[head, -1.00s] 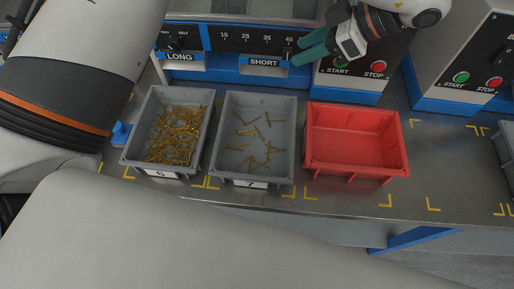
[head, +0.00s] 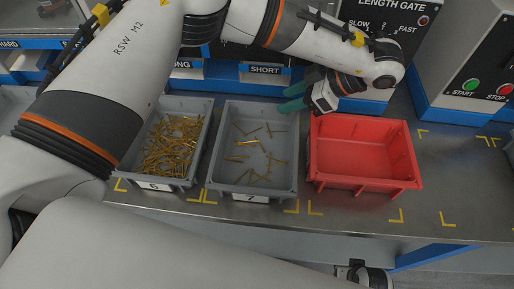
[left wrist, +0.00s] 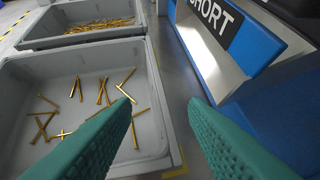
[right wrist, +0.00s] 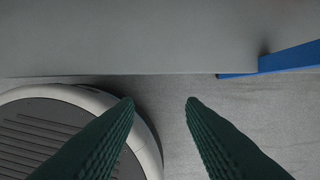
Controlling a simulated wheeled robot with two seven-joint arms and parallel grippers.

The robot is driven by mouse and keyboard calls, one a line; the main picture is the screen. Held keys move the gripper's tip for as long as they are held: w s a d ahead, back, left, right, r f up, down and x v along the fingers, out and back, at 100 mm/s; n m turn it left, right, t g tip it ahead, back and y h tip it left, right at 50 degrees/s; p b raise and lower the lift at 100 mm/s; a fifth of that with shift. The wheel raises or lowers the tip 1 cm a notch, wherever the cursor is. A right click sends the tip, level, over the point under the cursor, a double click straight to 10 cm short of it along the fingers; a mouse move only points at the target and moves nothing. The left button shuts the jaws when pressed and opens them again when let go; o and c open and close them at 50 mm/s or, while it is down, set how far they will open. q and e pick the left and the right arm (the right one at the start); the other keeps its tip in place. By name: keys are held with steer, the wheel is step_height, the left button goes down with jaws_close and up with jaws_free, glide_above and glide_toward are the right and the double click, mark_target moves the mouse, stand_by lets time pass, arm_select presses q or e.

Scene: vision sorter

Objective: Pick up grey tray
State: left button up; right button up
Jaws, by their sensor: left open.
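Two grey trays stand side by side on the bench. The tray labelled 7 (head: 230,189) holds a few scattered brass screws; the tray labelled 6 (head: 192,180) holds a heap of them. My left gripper (head: 298,91) is open at the far right corner of tray 7. In the left wrist view, my left gripper (left wrist: 163,104) has one green finger over the inside of tray 7 (left wrist: 95,52) and the other outside it, with the rim between them. No contact shows. My right gripper (right wrist: 160,101) is open and empty, away from the trays.
A red tray (head: 365,183) stands just right of tray 7. A machine front with a SHORT chute (head: 265,69) rises close behind the trays. Yellow corner marks and bare bench (head: 455,180) lie to the right. A grey panel (right wrist: 130,40) is near my right gripper.

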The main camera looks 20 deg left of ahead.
mark_target(275, 105)
arm_select(q)
steer(key=x, duration=0.4)
steer(key=shift+a+f, duration=0.2)
arm_select(e)
steer(key=shift+w+r, duration=0.25)
steer(key=shift+r, duration=0.8)
